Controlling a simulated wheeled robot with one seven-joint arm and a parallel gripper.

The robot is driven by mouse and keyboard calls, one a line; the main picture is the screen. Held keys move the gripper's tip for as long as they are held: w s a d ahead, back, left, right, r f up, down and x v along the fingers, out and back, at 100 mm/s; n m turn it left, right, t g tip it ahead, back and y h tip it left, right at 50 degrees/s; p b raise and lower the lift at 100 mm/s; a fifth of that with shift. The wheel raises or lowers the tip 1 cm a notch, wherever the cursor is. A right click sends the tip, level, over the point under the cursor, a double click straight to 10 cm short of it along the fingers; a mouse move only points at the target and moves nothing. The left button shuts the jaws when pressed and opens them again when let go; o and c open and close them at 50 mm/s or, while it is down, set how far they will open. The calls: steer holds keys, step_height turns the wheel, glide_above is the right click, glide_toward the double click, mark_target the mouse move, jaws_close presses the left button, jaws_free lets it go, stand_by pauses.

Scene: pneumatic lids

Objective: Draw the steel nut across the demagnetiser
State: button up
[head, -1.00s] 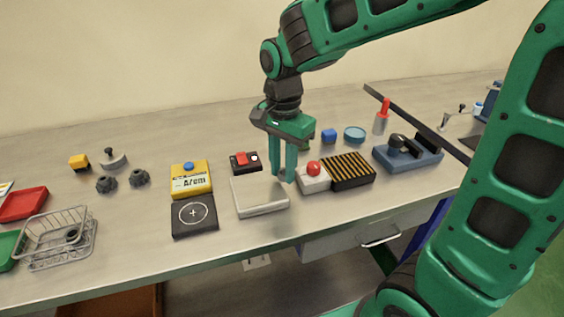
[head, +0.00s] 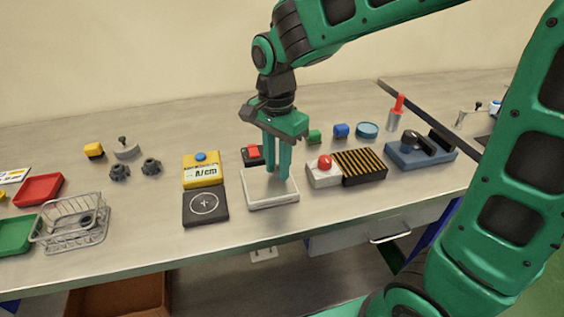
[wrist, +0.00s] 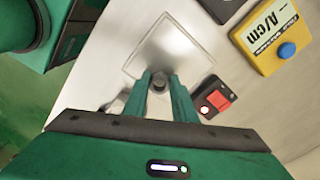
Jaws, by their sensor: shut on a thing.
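My gripper (head: 276,177) points down over the pale flat plate (head: 262,203), which I take for the demagnetiser. A black switch box with a red rocker (head: 253,151) stands behind the plate. In the wrist view, the fingers (wrist: 159,88) are shut on the small dark grey steel nut (wrist: 159,82), near one edge of the plate (wrist: 188,50). The switch box also shows there (wrist: 216,99), with a small white light. The head view does not clearly show the nut. I cannot tell whether it touches the plate.
A yellow A/cm meter (head: 203,173) and black pad (head: 205,206) stand left of the plate. A white block with a red button (head: 325,172) and a striped black block (head: 360,167) stand close on the right. A wire basket (head: 75,224) is at far left.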

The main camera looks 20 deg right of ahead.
steer(key=shift+w+a, duration=0.2)
steer(key=shift+a, duration=4.95)
steer(key=shift+a+r, duration=0.35)
steer(key=shift+r, duration=0.2)
steer(key=shift+a+r, duration=0.35)
steer(key=shift+r, duration=2)
steer(key=shift+r, duration=0.1)
